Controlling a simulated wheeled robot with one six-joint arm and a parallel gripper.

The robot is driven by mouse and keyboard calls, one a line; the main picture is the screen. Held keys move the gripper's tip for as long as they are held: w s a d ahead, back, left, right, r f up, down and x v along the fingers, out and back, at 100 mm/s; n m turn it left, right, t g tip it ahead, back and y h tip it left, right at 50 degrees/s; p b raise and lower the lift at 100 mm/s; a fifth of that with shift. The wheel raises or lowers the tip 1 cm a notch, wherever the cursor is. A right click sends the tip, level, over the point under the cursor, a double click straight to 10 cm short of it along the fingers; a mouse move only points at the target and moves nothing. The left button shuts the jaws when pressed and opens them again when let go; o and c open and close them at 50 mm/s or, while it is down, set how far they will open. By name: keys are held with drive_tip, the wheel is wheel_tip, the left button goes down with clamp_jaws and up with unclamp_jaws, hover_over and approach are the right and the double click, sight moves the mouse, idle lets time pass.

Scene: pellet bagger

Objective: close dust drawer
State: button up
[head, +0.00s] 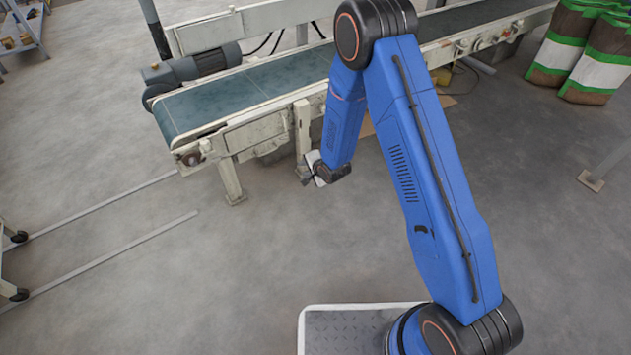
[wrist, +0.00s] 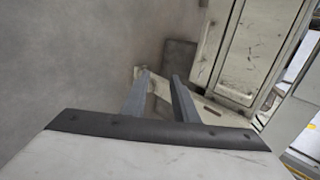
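My gripper (head: 309,178) hangs low beside the near end of the conveyor, close to a cream leg. In the wrist view its two grey fingers (wrist: 160,77) stand apart with nothing clearly held between them. A worn cream metal housing with a framed, scuffed panel (wrist: 248,50) is ahead and to the right of the fingers. I cannot tell whether this panel is the dust drawer. No drawer can be made out in the head view, where my arm covers part of the conveyor. Contact between fingers and housing cannot be told.
The conveyor (head: 245,95) with a teal belt runs across the back, with a motor (head: 205,63) at its left. A cream bar (wrist: 210,107) lies low behind the fingers. Filled bags (head: 598,60) stand far right. The grey floor (head: 200,270) at front left is mostly clear.

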drive_tip(key=s+d, duration=0.4)
drive_tip(key=s, duration=0.2)
drive_tip(key=shift+s+d, duration=0.2)
drive_tip(key=shift+s, duration=0.05)
drive_tip(key=shift+r, duration=0.1)
drive_tip(key=s+d+r+n+h, duration=0.1)
drive_tip(key=s+d+r+n, duration=0.1)
drive_tip(key=d+r, duration=0.6)
drive_tip(key=s+d+r+n+h, duration=0.2)
drive_tip(key=d+r, duration=0.2)
drive_tip(key=r, duration=0.8)
drive_tip(key=s+d+r+n+h, duration=0.1)
drive_tip(key=s+d+r, duration=0.1)
drive_tip(key=d+r, duration=0.6)
drive_tip(key=s+d+r+n+g, duration=0.1)
drive_tip(key=s+d+r+n, duration=0.15)
drive_tip(key=s+r, duration=0.4)
drive_tip(key=s+d+r+n+g, duration=0.1)
drive_tip(key=s+d+r, duration=0.2)
drive_tip(key=s+r, duration=0.4)
drive_tip(key=s+d+r+n, duration=0.1)
drive_tip(key=s, duration=0.8)
drive_tip(key=s+d+r+n+g+h, duration=0.1)
drive_tip(key=s+d+r, duration=0.1)
drive_tip(key=s, duration=0.7)
drive_tip(key=shift+s+r+n, duration=0.15)
drive_tip(key=shift+s+n, duration=0.05)
drive_tip(key=shift+n, duration=0.15)
